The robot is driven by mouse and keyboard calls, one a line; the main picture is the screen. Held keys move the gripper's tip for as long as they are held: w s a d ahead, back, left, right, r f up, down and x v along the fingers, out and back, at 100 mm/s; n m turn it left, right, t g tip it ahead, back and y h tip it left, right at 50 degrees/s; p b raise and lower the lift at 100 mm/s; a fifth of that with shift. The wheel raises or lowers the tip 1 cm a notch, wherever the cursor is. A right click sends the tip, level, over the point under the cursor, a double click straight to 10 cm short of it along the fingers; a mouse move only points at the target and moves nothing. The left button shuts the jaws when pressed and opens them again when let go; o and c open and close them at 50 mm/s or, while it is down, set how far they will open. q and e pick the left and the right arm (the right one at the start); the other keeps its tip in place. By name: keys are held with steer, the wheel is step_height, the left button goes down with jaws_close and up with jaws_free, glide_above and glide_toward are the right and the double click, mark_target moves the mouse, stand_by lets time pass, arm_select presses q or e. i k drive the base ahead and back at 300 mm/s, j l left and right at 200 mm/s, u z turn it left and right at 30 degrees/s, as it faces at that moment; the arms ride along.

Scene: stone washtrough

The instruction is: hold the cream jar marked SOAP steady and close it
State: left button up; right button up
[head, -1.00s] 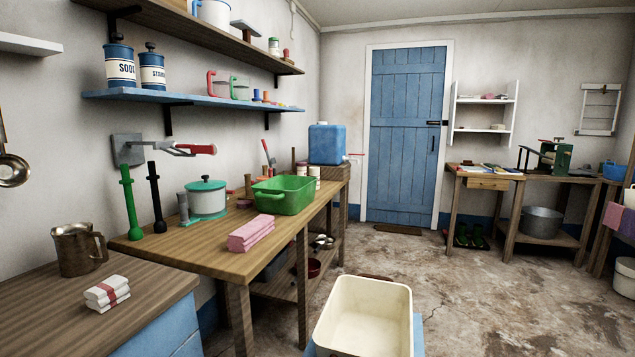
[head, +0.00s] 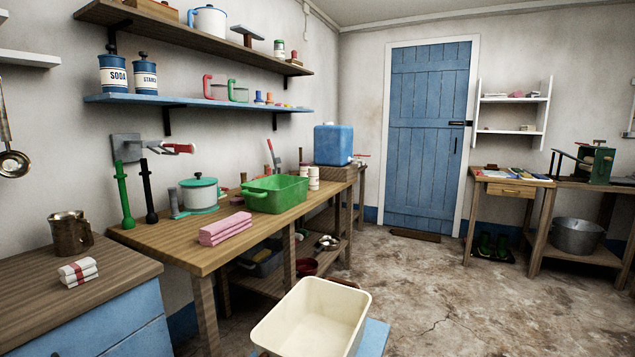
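No jar that I can read as SOAP shows in the head view. Two small pale jars (head: 313,178) stand on the long wooden bench behind the green basin, one apparently on or right by the other; their marks are too small to read. Two blue and white lidded jars stand on the blue wall shelf, one marked SODA (head: 113,75) and one that seems to read STARCH (head: 144,77). Neither of my grippers is in view.
A cream tub (head: 312,318) stands in front. Floor (head: 440,285) is open at right.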

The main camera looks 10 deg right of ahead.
mark_target(312, 172)
steer(key=l+u, duration=0.25)
steer(key=l, duration=1.15)
steer(key=i+l+u, duration=0.1)
steer(key=l, duration=0.5)
steer(key=l+u, duration=0.1)
steer(key=l, duration=0.5)
steer(key=i+l, duration=0.15)
steer(key=l, duration=0.2)
steer(key=i+l+u, duration=0.1)
steer(key=l, duration=0.25)
steer(key=i+l, duration=0.15)
steer(key=l, duration=0.2)
steer(key=i+l+u, duration=0.15)
steer(key=l, duration=0.2)
steer(key=i+l, duration=0.1)
steer(key=l, duration=0.25)
steer(key=i+l+u, duration=0.15)
steer(key=i+l, duration=0.15)
steer(key=i, duration=0.1)
